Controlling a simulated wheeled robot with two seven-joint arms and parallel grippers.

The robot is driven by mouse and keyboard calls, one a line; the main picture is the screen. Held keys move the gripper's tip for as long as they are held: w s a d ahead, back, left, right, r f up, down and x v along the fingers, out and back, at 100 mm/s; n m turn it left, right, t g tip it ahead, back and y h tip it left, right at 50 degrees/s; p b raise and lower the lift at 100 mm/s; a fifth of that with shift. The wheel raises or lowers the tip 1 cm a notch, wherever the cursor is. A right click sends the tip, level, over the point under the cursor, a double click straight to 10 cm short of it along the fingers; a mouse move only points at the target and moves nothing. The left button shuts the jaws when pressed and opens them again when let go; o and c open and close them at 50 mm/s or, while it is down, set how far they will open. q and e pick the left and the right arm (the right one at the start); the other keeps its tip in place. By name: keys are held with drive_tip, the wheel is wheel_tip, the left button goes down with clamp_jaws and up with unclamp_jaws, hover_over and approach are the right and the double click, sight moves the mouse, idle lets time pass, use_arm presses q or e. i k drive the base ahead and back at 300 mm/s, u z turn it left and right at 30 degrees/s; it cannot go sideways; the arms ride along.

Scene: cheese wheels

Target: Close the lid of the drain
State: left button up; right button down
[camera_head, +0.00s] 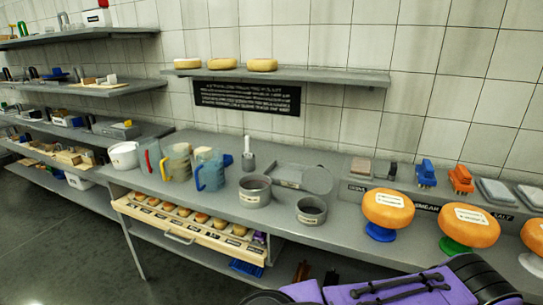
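On the grey counter there is a shallow square grey basin (283,181), which looks like the drain. A round grey disc (318,180), which looks like its lid, stands raised at the basin's right side. The disc is tilted up, so the drain looks open. Its hinge and opening are too small to make out. Neither of my grippers is in view. A purple and black part of my own arm shows at the bottom right, well in front of the drain.
Two grey pots (255,191) (311,211) stand in front of the drain. Orange cheese wheels (388,208) on stands are at the right. An open drawer (190,233) of small cheeses juts out below the counter.

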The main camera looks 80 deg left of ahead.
sight(317, 180)
drive_tip(key=u, duration=2.45)
